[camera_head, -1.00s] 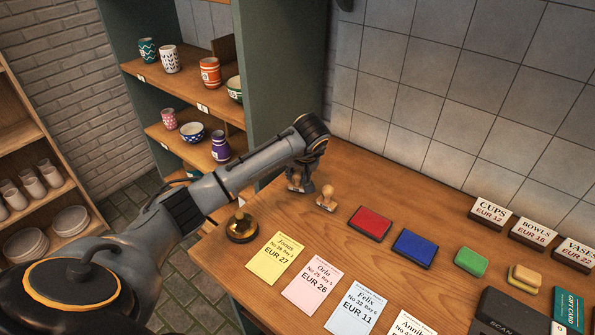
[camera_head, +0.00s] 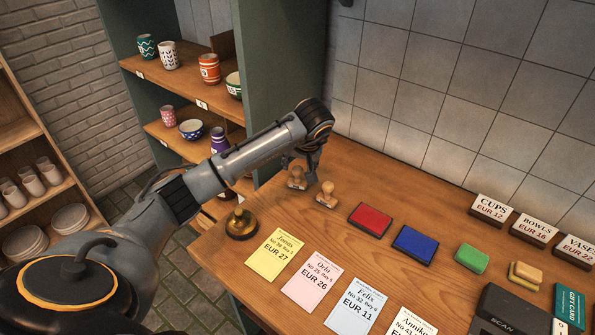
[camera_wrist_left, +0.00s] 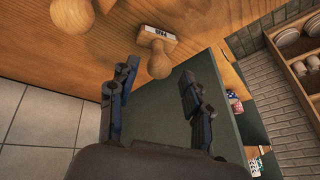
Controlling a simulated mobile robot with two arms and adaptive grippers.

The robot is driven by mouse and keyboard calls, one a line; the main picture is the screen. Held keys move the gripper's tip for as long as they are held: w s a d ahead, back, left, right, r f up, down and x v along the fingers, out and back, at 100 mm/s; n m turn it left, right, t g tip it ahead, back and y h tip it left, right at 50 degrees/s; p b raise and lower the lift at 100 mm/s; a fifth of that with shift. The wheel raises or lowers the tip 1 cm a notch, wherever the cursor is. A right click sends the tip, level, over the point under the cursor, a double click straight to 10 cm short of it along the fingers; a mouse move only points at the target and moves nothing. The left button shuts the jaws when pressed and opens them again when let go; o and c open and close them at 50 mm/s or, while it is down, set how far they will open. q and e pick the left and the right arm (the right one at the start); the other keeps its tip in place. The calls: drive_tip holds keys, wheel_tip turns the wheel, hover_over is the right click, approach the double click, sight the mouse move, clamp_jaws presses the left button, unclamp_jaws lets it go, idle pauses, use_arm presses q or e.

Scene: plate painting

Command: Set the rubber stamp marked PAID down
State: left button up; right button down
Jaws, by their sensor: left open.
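The stamp marked PAID (camera_head: 297,179) stands upright on the wooden counter near its back left end, with its wooden handle up. In the left wrist view its pale label (camera_wrist_left: 158,34) and round knob show just beyond my fingertips. My left gripper (camera_head: 302,167) is open and empty, directly above and behind this stamp. In the left wrist view the two fingers (camera_wrist_left: 158,69) are spread apart, with a gap between them and the stamp. A second wooden stamp (camera_head: 326,195) stands upright just to the right; its knob also shows in the left wrist view (camera_wrist_left: 72,14). My right gripper is out of view.
A brass bell (camera_head: 241,224) stands at the counter's left edge. Red (camera_head: 370,220) and blue (camera_head: 414,244) ink pads lie right of the stamps. Paper slips (camera_head: 313,281) lie in front. A green shelf (camera_head: 285,80) with cups rises behind on the left.

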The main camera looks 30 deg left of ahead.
use_arm(q)
drive_tip(key=b+v, duration=0.1)
drive_tip(key=v, duration=0.7)
drive_tip(key=shift+r, duration=0.2)
drive_tip(key=shift+d, duration=0.1)
